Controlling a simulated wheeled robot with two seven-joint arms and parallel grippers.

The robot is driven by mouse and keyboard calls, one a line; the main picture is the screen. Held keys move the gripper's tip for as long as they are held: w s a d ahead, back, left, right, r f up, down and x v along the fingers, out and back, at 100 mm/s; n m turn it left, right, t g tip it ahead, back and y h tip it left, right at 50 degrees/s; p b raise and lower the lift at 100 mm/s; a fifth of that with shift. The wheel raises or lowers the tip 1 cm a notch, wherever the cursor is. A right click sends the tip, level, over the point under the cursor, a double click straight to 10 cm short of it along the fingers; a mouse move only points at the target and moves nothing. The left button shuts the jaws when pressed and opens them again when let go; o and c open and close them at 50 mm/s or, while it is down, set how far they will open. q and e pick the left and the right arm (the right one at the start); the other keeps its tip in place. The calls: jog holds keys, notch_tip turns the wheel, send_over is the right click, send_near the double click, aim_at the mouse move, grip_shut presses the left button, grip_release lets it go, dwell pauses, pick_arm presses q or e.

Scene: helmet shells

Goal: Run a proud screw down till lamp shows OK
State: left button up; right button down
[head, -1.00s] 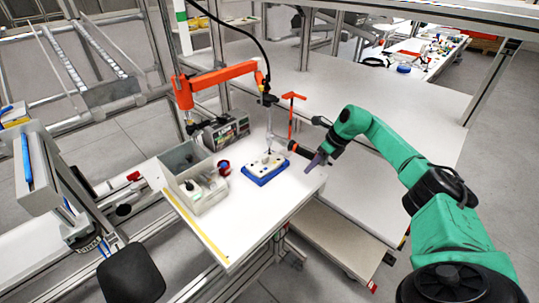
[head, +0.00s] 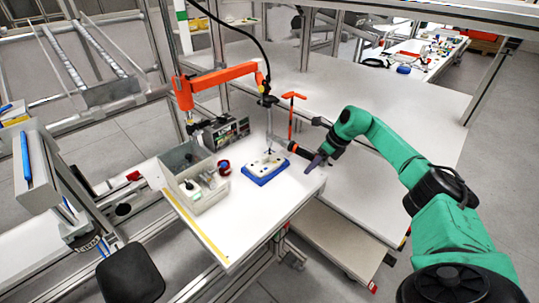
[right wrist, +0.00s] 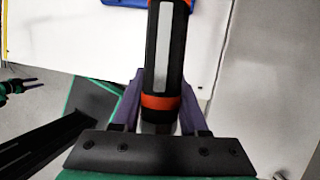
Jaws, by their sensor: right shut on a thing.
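A blue tray (head: 258,179) with a pale part on it lies on the white bench; screws are too small to judge. The driver's tip is unclear in the head view. A box with displays (head: 230,132) stands behind; no lamp reading is legible. My left gripper (right wrist: 25,84) is small at the wrist view's left edge, its prongs apart.
A grey divided bin (head: 200,198) holding small items stands left of the tray, with a red and blue round thing (head: 224,167) beside it. A red T-shaped post (head: 291,112) rises behind the driver. The bench front is clear.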

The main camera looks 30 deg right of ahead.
aim_at(314, 154)
jog(key=shift+s+f, duration=0.1)
jog(key=shift+f, duration=0.05)
jog(key=shift+r+p, duration=2.2)
jog(key=shift+r, duration=0.8)
